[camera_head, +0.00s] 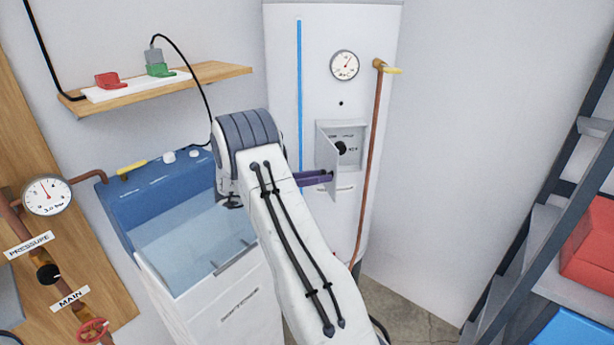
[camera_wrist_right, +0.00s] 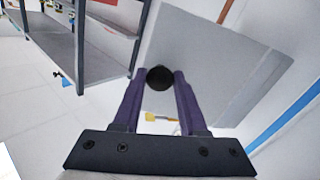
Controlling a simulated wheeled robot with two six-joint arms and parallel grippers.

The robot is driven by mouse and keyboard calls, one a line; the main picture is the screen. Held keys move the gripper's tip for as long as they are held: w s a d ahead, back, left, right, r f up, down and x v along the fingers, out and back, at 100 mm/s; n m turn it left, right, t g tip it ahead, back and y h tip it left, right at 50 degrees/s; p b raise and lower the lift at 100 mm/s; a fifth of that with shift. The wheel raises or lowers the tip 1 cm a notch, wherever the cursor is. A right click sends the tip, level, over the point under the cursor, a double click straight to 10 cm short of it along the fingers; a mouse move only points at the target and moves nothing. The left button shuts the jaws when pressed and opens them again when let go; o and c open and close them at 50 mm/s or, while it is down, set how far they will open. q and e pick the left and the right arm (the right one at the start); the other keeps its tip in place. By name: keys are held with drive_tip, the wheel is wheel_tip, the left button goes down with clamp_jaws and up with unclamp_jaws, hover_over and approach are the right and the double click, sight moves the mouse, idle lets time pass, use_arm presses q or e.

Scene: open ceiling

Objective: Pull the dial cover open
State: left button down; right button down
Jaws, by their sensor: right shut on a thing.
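The dial cover (camera_head: 326,158) is a thin light grey panel on the front of the tall white tank. In the head view it stands out from its recessed box, swung open, with the black dial (camera_head: 340,148) exposed behind it. In the right wrist view the cover (camera_wrist_right: 215,60) shows as a broad grey plate with a round black knob (camera_wrist_right: 160,77). My right gripper (camera_head: 330,177) reaches the cover's outer face from the left. Its purple fingers (camera_wrist_right: 160,80) are shut on the knob, one on each side. My left gripper is not in view.
The white tank (camera_head: 285,60) carries a gauge (camera_head: 344,65) above the cover. A copper pipe (camera_head: 374,150) runs close to the cover's right. A blue-topped tub (camera_head: 185,235) stands left, below a wooden shelf (camera_head: 160,88). A dark rack (camera_head: 545,210) stands far right.

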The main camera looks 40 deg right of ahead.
sight(334, 159)
drive_tip(key=shift+r, duration=0.1)
drive_tip(key=shift+c, duration=2.2)
unclamp_jaws()
drive_tip(key=r, duration=0.3)
drive_tip(key=s+r+b, duration=0.1)
drive_tip(key=shift+d+r, duration=0.25)
drive_tip(key=shift+r, duration=0.1)
drive_tip(key=s+d+r, duration=0.2)
drive_tip(key=s+r, duration=0.1)
drive_tip(key=s, duration=0.2)
drive_tip(key=s+d+r+b, duration=0.1)
drive_tip(key=s+r, duration=0.2)
drive_tip(key=s, duration=0.1)
drive_tip(key=shift+s+d, duration=0.35)
drive_tip(key=shift+s, duration=0.05)
drive_tip(key=shift+r, duration=0.1)
